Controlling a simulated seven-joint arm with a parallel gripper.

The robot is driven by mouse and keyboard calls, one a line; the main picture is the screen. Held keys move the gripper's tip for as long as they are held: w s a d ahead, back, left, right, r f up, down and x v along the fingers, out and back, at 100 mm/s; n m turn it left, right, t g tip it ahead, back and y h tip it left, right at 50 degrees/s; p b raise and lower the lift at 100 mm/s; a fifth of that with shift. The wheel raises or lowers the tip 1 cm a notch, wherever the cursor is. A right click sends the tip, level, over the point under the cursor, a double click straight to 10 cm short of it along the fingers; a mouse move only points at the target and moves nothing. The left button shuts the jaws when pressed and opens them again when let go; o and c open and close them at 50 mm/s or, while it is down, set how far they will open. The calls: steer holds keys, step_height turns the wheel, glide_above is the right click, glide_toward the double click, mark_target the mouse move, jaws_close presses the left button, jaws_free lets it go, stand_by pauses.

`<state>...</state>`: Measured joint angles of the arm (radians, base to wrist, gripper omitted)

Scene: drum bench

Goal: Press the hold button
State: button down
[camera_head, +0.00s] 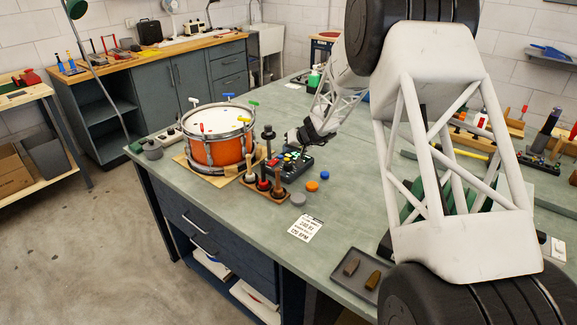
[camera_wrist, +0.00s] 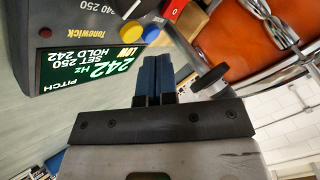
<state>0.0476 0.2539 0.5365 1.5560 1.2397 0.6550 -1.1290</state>
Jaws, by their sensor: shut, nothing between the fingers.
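A dark tuner box (camera_head: 287,164) with small coloured buttons sits on the green bench beside the orange drum. In the wrist view its screen (camera_wrist: 90,62) appears upside down and reads 242 Hz, LOW, SET 250, HOLD 242.
The orange drum (camera_head: 212,152) stands close left of the box. A wooden stand (camera_head: 263,189) with upright dark tools is in front. Orange, blue and grey discs, a printed card (camera_head: 306,228) and a tray (camera_head: 346,283) lie nearer; bench around the card is clear.

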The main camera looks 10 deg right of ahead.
mark_target(288, 159)
steer(key=shift+r, duration=2.55)
steer(key=s+r+g+h, duration=0.1)
steer(key=s+r, duration=0.7)
steer(key=s, duration=0.6)
steer(key=s+r+g+h, duration=0.1)
steer(key=s+r, duration=0.7)
steer(key=s, duration=0.6)
steer(key=s+d+h, duration=0.2)
steer(key=s+d, duration=0.1)
steer(key=s, duration=1.4)
steer(key=s+d+m+g+h, duration=0.1)
steer(key=s+d+h, duration=0.2)
steer(key=s, duration=1.4)
steer(key=shift+s, duration=0.2)
steer(key=shift+d, duration=0.1)
